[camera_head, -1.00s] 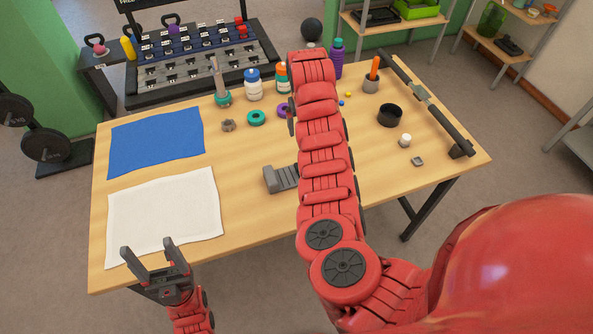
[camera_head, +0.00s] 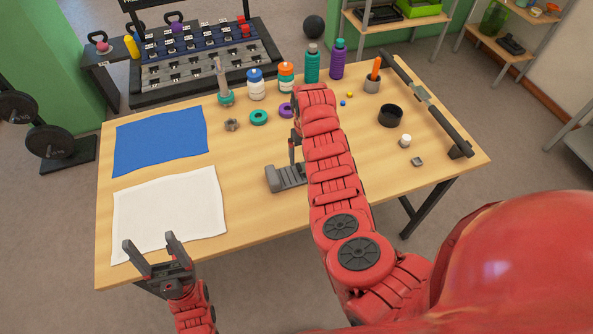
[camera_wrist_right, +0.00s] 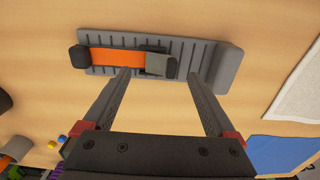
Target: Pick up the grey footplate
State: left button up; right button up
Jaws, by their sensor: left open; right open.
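The grey footplate (camera_head: 287,177) lies on the wooden table, just left of my right arm in the head view, which hides its right part. In the right wrist view the footplate (camera_wrist_right: 204,62) is a ribbed grey plate with an orange strip and a dark strap or buckle. My right gripper (camera_wrist_right: 163,75) is open, its two fingers apart and pointing at the footplate's near edge, with nothing held between them. I cannot tell whether the tips touch it. My left gripper (camera_head: 150,243) is open and empty at the table's front left edge, by the white cloth.
A white cloth (camera_head: 170,212) and a blue cloth (camera_head: 160,140) lie at the left. Bottles (camera_head: 256,85), a teal ring (camera_head: 259,117) and a purple ring (camera_head: 286,110) stand behind the footplate. A black ring (camera_head: 390,116) and a long dark bar (camera_head: 428,105) are at the right.

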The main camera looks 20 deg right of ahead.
aim_at(303, 168)
jog(key=shift+w+a+f+p, duration=0.1)
jog(key=shift+f+p, duration=0.1)
jog(key=shift+f, duration=0.5)
jog(key=shift+w+f+p, duration=0.1)
jog(key=shift+f+p, duration=0.05)
jog(key=shift+f, duration=0.5)
jog(key=shift+w+a+f+b, duration=0.1)
jog(key=shift+f+b, duration=0.45)
jog(key=shift+f, duration=1.1)
grip_shut()
